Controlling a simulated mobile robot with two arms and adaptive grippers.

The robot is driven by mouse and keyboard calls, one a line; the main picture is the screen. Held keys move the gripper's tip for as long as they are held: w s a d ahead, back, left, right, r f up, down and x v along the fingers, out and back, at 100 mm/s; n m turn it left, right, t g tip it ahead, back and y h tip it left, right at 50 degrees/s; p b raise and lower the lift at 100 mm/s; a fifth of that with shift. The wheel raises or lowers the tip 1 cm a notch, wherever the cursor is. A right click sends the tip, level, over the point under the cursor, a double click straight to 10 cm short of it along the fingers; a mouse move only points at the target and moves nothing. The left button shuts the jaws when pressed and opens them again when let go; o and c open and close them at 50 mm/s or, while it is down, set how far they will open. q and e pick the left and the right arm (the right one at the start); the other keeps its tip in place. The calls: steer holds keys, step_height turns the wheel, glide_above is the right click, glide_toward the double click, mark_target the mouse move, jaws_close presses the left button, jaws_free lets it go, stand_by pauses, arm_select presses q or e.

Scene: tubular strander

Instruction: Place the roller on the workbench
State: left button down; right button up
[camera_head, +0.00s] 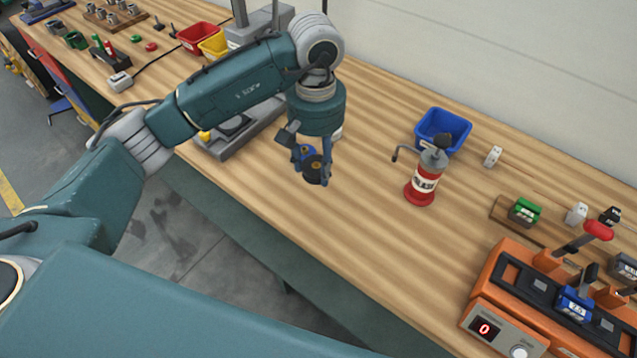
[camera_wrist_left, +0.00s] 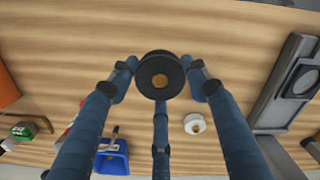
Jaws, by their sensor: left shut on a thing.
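The roller (camera_head: 313,167) is a dark disc with a brass-coloured centre. My left gripper (camera_head: 311,162) is shut on it over the workbench (camera_head: 357,205), near the front edge. In the left wrist view the roller (camera_wrist_left: 159,75) sits between the blue fingers of the gripper (camera_wrist_left: 160,85), with the wooden bench top behind it. I cannot tell whether the roller touches the wood. My right gripper is not in view.
A red and grey oil can (camera_head: 424,180) and a blue bin (camera_head: 443,130) stand to the right. An orange device (camera_head: 510,310) is at the front right. A grey stand (camera_head: 240,135) is left of the gripper. Bare wood lies between gripper and can.

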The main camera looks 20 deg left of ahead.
arm_select(q)
steer(key=p, duration=0.2)
glide_above(317, 205)
step_height(317, 205, down, 7)
steer(key=shift+d+f, duration=0.1)
step_height(317, 205, down, 4)
steer(key=shift+f+p, duration=0.2)
steer(key=shift+p, duration=0.35)
steer(key=shift+w+f, duration=0.1)
steer(key=shift+f, duration=0.1)
steer(key=c, duration=0.9)
jaws_free()
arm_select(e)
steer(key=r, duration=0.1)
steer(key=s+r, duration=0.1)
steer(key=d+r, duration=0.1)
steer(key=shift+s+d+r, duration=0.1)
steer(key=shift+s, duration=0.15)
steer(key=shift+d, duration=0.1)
